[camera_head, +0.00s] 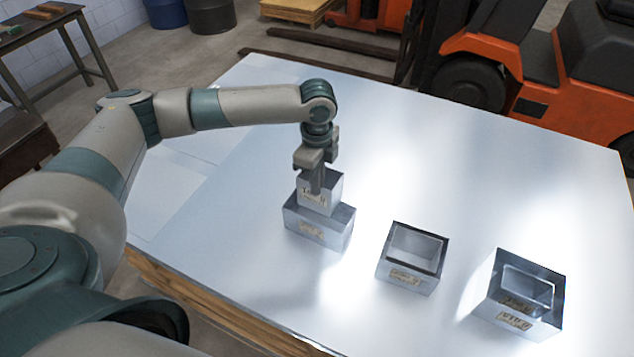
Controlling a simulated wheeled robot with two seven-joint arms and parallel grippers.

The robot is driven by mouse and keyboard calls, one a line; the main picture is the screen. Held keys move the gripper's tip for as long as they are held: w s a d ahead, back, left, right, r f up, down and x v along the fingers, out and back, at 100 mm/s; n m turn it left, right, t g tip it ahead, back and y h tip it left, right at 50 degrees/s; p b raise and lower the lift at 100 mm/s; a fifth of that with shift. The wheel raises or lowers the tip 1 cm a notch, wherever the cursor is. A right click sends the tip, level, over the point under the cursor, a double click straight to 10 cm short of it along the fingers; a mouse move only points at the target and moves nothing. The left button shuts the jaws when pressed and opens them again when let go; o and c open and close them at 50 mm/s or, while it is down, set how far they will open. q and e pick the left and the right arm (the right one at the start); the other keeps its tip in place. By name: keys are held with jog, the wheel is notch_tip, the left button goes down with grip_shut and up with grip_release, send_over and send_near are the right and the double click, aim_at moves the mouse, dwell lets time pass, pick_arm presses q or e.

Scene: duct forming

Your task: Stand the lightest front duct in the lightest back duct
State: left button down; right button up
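My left gripper (316,178) points down at the top of a small square metal duct (328,199) with a label on its front. Its fingers overlap the upper front wall and look shut on it. This small duct is upright, at the mouth of a wider, low metal duct (335,236), also labelled. The lower end of the small duct is hard to make out, so I cannot tell how deep it sits. A middle duct (425,287) stands open-topped to the right. A right duct (484,302) shows a smaller square outline and second label inside, perhaps a nested duct or a reflection. The label weights are unreadable.
The ducts stand on a shiny metal-topped table (560,190); its far side and right side are clear. An orange forklift (550,115) stands behind it. A side table (35,35) and dark drums (212,15) are at the back left.

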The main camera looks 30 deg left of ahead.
aim_at(317, 204)
pick_arm(q)
notch_tip(317, 204, down, 2)
jog(key=shift+f+b, duration=0.1)
jog(key=shift+b, duration=0.9)
jog(key=shift+f, duration=0.15)
jog(key=shift+f+b, duration=0.35)
jog(key=shift+f, duration=2.75)
jog(key=c, duration=1.9)
grip_release()
jog(key=shift+c, duration=0.2)
